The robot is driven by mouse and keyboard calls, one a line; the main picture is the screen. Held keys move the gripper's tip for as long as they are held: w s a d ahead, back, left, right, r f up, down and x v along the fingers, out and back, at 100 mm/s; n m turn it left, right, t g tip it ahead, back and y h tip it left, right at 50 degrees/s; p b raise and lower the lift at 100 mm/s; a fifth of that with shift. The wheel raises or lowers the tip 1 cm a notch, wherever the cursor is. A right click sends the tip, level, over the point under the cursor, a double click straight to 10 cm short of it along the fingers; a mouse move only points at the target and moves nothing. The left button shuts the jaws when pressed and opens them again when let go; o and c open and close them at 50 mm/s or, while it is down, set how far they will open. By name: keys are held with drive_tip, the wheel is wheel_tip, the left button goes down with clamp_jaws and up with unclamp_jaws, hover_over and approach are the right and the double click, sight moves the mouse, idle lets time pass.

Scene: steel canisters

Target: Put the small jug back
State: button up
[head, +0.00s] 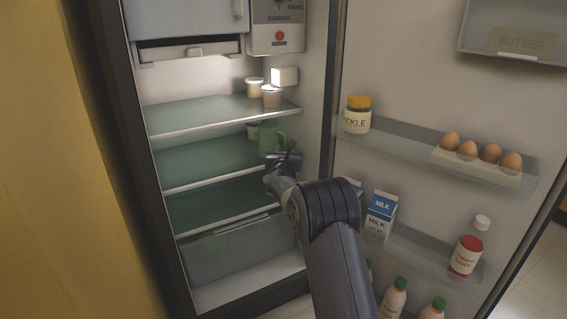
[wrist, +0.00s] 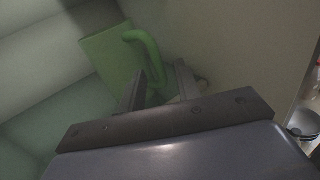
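The green jug (head: 266,138) is inside the open fridge, in the space below the top glass shelf, toward the right side. Its lower part is hidden behind my gripper (head: 284,160), so I cannot tell whether it rests on the shelf. In the wrist view the jug (wrist: 108,58) looks tilted, with its curved handle (wrist: 148,50) toward my gripper (wrist: 167,70). The two fingers are apart, and the handle's lower end is close to the gap between them. I see no finger pressed on the handle.
Two small tubs (head: 271,97) stand on the top glass shelf (head: 215,113). The middle shelf (head: 195,165) is clear at left.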

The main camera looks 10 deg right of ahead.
drive_tip(key=v, duration=1)
idle(1.2)
